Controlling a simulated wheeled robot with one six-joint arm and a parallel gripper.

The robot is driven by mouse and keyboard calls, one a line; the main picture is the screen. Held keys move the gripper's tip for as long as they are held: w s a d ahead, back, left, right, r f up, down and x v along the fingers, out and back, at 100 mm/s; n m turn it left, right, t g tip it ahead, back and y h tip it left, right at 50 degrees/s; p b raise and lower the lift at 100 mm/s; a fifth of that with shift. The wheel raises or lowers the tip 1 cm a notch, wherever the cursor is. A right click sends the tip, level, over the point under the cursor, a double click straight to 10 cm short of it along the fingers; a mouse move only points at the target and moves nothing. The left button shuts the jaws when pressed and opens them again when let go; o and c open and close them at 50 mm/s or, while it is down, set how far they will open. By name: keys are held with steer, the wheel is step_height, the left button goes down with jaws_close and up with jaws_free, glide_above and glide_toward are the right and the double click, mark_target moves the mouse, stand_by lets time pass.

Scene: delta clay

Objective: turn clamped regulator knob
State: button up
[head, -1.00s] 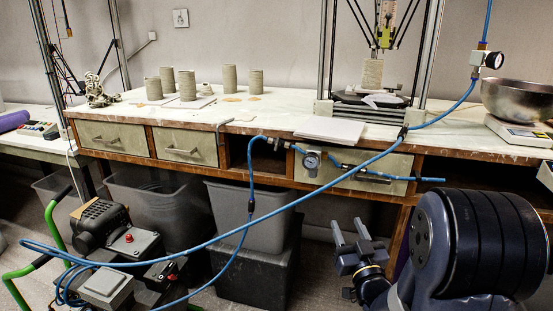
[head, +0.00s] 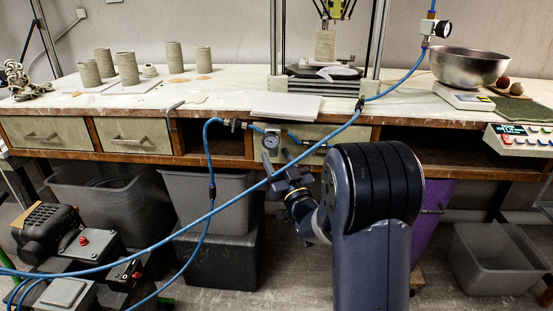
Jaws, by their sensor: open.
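My gripper (head: 277,168) is open, in front of the bench and just below and to the right of the gauge in the picture. Nothing shows between its fingers. I cannot tell how far it is from the regulator in depth.
A long blue hose (head: 235,198) crosses the view diagonally, close to my gripper in the picture. Grey bins (head: 105,200) stand under the bench. A compressor (head: 50,228) is at lower left. Clay cylinders (head: 174,58) and a metal bowl (head: 470,66) stand on top.

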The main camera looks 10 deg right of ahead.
steer(key=shift+w+r, duration=0.1)
steer(key=shift+w, duration=0.2)
steer(key=shift+c, duration=0.5)
steer(key=c, duration=0.9)
